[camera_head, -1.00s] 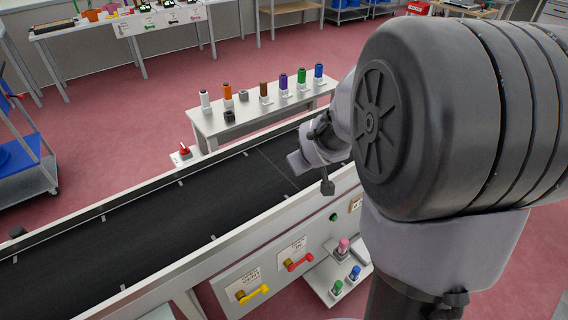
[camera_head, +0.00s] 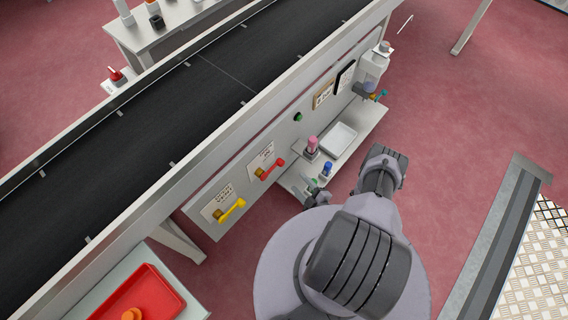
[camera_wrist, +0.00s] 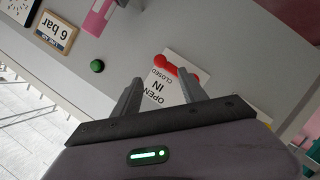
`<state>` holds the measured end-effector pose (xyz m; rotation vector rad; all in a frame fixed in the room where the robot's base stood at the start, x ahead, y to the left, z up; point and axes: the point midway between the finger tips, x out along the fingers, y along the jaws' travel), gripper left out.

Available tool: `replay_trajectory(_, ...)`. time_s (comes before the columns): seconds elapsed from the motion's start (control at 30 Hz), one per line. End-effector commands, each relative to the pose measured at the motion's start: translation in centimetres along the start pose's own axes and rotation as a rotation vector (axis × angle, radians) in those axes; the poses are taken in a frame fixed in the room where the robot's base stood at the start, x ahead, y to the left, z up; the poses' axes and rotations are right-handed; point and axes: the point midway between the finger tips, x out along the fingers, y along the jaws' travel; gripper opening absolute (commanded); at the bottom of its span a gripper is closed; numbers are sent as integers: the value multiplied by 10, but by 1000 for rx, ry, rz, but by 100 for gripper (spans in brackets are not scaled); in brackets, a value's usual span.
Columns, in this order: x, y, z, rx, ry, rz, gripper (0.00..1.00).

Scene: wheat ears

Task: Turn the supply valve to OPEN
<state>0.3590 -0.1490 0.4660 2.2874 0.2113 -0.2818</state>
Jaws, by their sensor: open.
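The valve with a red lever (camera_head: 272,168) is on the conveyor's side panel, its lever slanting up to the right from a brass hub. In the wrist view the red lever (camera_wrist: 165,65) lies by an upside-down label (camera_wrist: 160,94) reading IN, OPEN and CLOSED. My gripper (camera_wrist: 162,88) is open and empty, its fingers pointing toward this label and lever; I cannot tell whether they touch. In the head view my arm hides most of the gripper. A second valve with a yellow lever (camera_head: 232,210) is lower left; its label is too small to read.
A green button (camera_head: 298,117) is on the panel, up and right of the red lever. A shelf below holds a pink-topped item (camera_head: 312,145), a blue item (camera_head: 327,169) and a white tray (camera_head: 338,137). A red tray (camera_head: 140,296) stands at lower left. A "6 bar" sign (camera_wrist: 53,33) is on the panel.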

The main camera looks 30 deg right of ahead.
Motion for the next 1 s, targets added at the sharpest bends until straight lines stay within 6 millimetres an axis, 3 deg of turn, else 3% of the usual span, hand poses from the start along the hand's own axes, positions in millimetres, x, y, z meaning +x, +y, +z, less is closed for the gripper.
replay_trajectory(0.2,69,-2,0,-4,7,-3,50)
replay_trajectory(0.4,113,-2,0,0,3,0,50)
replay_trajectory(0.6,132,-1,0,2,0,-1,50)
replay_trajectory(0.9,135,0,0,3,-1,0,50)
replay_trajectory(1.0,135,0,0,3,-1,0,32)
